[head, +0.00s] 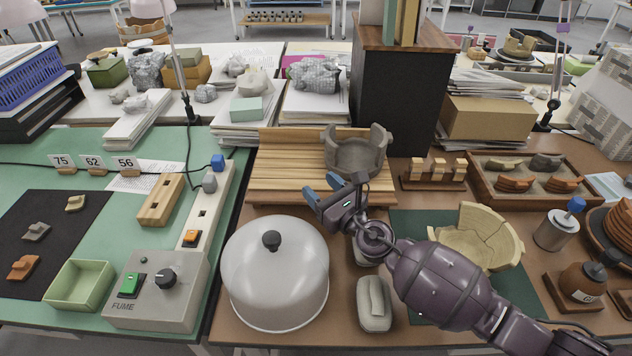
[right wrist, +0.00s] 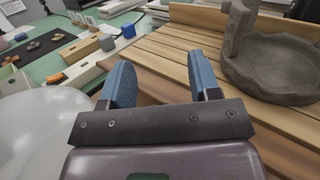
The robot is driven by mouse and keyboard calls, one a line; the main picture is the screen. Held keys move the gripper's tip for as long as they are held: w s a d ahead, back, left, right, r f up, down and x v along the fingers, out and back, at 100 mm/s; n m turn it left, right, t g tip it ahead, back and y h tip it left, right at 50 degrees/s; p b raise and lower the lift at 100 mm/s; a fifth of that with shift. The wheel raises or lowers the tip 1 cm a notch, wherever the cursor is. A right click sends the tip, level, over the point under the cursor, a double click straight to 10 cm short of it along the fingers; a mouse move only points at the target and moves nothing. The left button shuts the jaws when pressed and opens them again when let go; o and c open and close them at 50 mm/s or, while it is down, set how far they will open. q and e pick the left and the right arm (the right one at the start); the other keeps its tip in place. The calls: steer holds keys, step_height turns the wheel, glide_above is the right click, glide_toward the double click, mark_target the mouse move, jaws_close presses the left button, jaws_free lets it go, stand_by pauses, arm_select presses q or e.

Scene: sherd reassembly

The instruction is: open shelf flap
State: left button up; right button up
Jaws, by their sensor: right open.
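No part in view is clearly marked as a shelf flap. A slatted wooden board (head: 285,180) with a raised strip along its back lies at the middle of the bench. It also fills much of the right wrist view (right wrist: 175,50). A grey broken-rimmed vessel (head: 355,155) sits on its right part and shows at the upper right of the right wrist view (right wrist: 265,70). My right gripper (head: 322,190) is open, its blue fingers apart and empty, over the front part of the board, left of the vessel. I cannot tell whether it touches the board. My left gripper is not in view.
A white dome with a black knob (head: 275,275) stands just in front of the board. A dark cabinet with a wooden top (head: 402,90) stands behind. A wooden block rack (head: 433,175) and a sherd tray (head: 530,180) are right. A cream bowl (head: 475,240) lies beside my arm.

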steer(key=r+v, duration=0.1)
steer(key=v, duration=0.7)
steer(key=shift+s+d+f, duration=0.15)
steer(key=shift+s+f, duration=0.1)
steer(key=shift+f, duration=0.2)
